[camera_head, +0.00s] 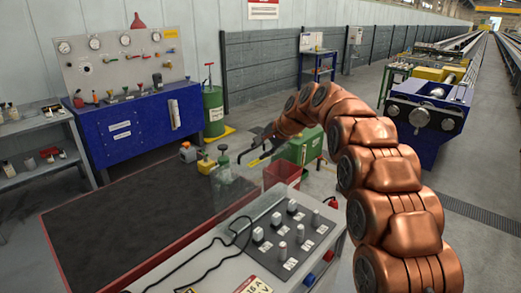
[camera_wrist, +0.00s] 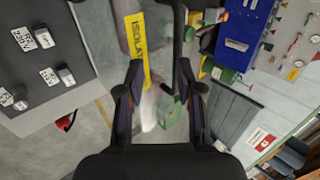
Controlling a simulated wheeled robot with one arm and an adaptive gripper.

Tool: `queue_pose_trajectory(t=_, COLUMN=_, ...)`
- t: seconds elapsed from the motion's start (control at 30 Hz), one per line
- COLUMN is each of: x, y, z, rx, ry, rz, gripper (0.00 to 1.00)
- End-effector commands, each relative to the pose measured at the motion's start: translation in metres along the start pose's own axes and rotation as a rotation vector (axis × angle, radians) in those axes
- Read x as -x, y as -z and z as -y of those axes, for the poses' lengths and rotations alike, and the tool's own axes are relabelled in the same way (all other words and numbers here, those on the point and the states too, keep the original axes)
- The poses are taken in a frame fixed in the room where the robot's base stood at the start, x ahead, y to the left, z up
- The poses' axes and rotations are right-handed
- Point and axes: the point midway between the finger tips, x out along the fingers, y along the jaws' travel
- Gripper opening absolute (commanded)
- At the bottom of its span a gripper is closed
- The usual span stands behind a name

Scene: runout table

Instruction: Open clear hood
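A see-through panel, apparently the clear hood (camera_wrist: 155,30), shows in the wrist view with a yellow strip (camera_wrist: 137,50) marked "ISOLAT…". A dark bar (camera_wrist: 178,45) runs beside the strip, toward the space between my fingers. In the wrist view my gripper (camera_wrist: 164,88) is open, its two dark fingers apart, with nothing visibly clamped between them.
A grey control console (camera_head: 285,235) with several knobs stands at front centre, beside the dark table (camera_head: 130,225). A red bin (camera_head: 282,173) and a green box (camera_head: 303,147) stand beyond. A blue valve bench (camera_head: 135,130) is at the back left. Open floor lies right.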

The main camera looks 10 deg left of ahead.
Motion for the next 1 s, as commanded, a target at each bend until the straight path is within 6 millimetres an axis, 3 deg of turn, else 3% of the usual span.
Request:
queue_pose_trajectory(t=0.6, x=0.102, y=0.000, z=0.002, rx=0.001, ry=0.005, rz=-0.004, gripper=0.36)
queue_pose_trajectory(t=0.73, x=0.112, y=0.000, z=0.001, rx=0.000, ry=0.003, rz=-0.001, gripper=0.36)
queue_pose_trajectory(t=1.0, x=0.114, y=0.000, z=0.000, rx=0.000, ry=0.001, rz=-0.001, gripper=0.36)
